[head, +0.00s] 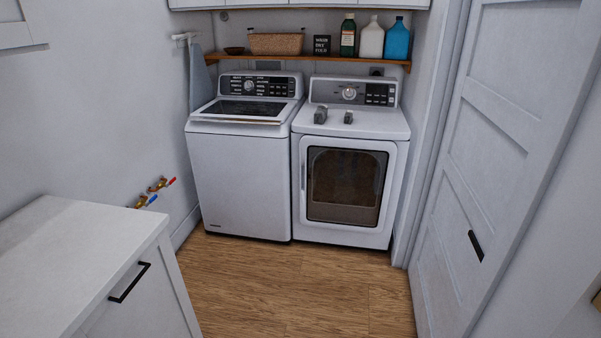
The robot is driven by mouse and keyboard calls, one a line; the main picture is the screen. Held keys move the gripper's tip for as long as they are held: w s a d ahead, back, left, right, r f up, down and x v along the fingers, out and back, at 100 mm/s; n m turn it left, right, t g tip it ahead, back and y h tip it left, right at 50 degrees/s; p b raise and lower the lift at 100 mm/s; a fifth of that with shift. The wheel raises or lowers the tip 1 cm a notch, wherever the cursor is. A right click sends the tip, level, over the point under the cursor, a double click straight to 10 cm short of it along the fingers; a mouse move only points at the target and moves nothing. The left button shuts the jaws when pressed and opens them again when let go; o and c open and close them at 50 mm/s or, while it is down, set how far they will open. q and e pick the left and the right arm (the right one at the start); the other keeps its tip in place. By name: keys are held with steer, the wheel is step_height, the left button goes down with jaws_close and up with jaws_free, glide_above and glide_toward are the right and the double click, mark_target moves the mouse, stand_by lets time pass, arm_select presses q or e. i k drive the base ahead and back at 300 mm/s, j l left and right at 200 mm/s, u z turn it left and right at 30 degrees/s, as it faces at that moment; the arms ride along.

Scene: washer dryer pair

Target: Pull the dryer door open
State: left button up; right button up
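The white dryer (403,128) stands at the back right, beside the white top-loading washer. Its front door (345,228) looks closed and has a dark, see-through window (346,183). A narrow vertical grip (303,176) shows at the left edge of the dryer front. The control panel with a round knob (349,93) is at the back of its top. Neither of my grippers is in view, so their state does not show.
The washer (240,180) adjoins on the left. Two small grey items (320,115) lie on the dryer top. A white cabinet (75,245) is at front left, a panelled door (490,150) at right. Wood floor (290,285) before the machines is clear.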

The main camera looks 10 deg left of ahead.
mark_target(344, 183)
steer(key=i+j, duration=0.15)
steer(key=i, duration=1.4)
steer(key=i+j, duration=0.15)
steer(key=i, duration=1.35)
steer(key=j+u, duration=0.05)
